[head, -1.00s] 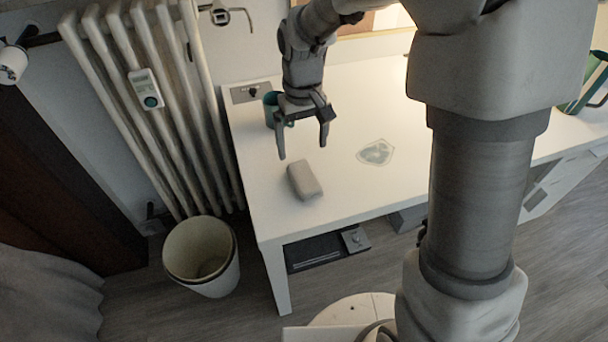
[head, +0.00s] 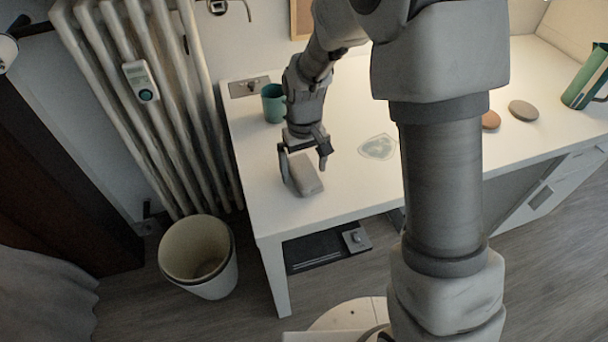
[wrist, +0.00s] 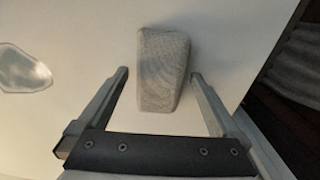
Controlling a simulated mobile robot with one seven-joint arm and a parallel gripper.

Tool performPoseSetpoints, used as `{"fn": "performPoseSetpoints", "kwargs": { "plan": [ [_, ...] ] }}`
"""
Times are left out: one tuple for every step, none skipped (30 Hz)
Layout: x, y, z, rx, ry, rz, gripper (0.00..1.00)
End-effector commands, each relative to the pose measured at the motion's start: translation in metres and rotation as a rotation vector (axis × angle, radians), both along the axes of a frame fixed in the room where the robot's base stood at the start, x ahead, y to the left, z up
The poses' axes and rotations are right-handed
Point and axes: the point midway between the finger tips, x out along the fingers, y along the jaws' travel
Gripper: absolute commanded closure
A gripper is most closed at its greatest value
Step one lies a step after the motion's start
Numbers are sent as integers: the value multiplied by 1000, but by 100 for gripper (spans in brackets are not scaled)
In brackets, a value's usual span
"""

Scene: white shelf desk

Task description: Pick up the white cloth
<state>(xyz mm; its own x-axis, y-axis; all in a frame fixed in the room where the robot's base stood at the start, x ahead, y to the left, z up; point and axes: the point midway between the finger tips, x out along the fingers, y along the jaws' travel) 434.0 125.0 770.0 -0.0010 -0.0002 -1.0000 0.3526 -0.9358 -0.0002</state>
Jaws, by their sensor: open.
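The only cloth-like thing near my gripper is a pale, whitish-grey, folded block shape with a woven-looking surface, which I take as the white cloth (head: 308,180). It lies on the desk near its front left. My gripper (head: 304,166) is open just above it in the head view. In the wrist view the cloth (wrist: 163,75) lies between the two fingers of my gripper (wrist: 159,73), with a gap on each side. The head view partly hides its back behind the gripper.
A flat, glassy-looking patch (head: 378,147) lies on the white desk (head: 345,185) to the right. A teal mug (head: 273,104) stands behind my gripper. Two round flat things (head: 523,110) and a green pitcher (head: 585,78) are far right. A bin (head: 200,255) stands left of the desk.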

Motion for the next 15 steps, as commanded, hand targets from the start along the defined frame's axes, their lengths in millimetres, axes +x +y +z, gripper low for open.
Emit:
{"fn": "performPoseSetpoints", "kwargs": {
  "plan": [
    [0, 0, 1, 0, -1, 0, 0],
    [0, 0, 1, 0, -1, 0, 0],
    [0, 0, 1, 0, -1, 0, 2],
    [0, 0, 1, 0, -1, 0, 7],
    [0, 0, 1, 0, -1, 0, 13],
    [0, 0, 1, 0, -1, 0, 20],
    [0, 0, 1, 0, -1, 0, 25],
    [0, 0, 1, 0, -1, 0, 31],
    [0, 0, 1, 0, -1, 0, 38],
    [0, 0, 1, 0, -1, 0, 43],
    [0, 0, 1, 0, -1, 0, 49],
    [0, 0, 1, 0, -1, 0, 56],
    [0, 0, 1, 0, -1, 0, 61],
    [0, 0, 1, 0, -1, 0, 67],
    [0, 0, 1, 0, -1, 0, 74]
  ]
}}
